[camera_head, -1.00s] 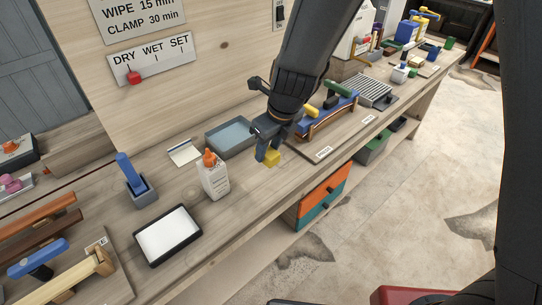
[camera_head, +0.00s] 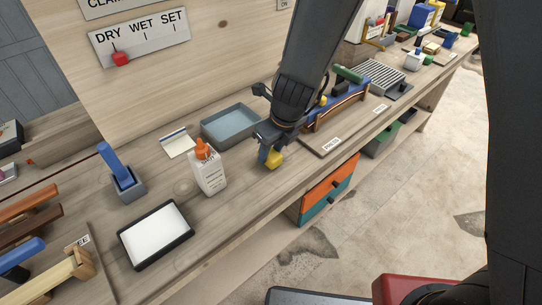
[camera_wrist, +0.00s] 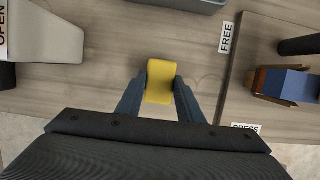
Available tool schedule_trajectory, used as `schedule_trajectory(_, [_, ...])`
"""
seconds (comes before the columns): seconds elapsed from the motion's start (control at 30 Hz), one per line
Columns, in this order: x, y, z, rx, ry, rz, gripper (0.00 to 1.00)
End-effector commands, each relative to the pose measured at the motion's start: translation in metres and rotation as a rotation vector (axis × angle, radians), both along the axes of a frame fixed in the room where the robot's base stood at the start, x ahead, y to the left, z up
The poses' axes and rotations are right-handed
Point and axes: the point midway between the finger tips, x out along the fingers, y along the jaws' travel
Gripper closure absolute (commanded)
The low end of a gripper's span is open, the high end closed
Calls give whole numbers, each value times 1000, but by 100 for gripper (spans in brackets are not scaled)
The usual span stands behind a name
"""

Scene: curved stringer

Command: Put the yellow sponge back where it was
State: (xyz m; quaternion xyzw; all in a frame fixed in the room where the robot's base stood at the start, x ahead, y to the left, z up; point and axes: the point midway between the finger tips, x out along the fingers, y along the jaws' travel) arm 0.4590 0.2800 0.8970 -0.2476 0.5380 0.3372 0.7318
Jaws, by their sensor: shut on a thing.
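The yellow sponge (camera_head: 272,159) is a small block held between the fingertips of my gripper (camera_head: 266,154), over the bench between the glue bottle and the board with the curved stringer. In the wrist view, the sponge (camera_wrist: 160,81) sits between the two dark fingers of my gripper (camera_wrist: 160,92), which are shut on its sides. Bare wood surrounds it there. I cannot tell whether the sponge touches the bench. A blue-grey tray (camera_head: 231,124) lies behind it and to the left, and looks empty in its visible part.
A white glue bottle with an orange cap (camera_head: 208,169) stands left of my gripper. A black-rimmed white tray (camera_head: 156,235) lies near the front edge. A blue-handled tool (camera_head: 122,172) stands in a grey holder. The curved stringer (camera_head: 335,104) lies on a board at right.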

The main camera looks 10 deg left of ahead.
Motion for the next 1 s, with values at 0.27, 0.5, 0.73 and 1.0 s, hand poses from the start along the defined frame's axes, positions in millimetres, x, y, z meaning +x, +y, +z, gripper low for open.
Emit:
schedule_trajectory(0.27, [0, 0, -9, 0, 0, 1, 84])
schedule_trajectory(0.5, [0, 0, -12, -1, 0, 1, 84])
schedule_trajectory(0.73, [0, 0, -12, 0, 0, 1, 48])
schedule_trajectory(1.0, [0, 0, -9, 0, 0, 1, 48])
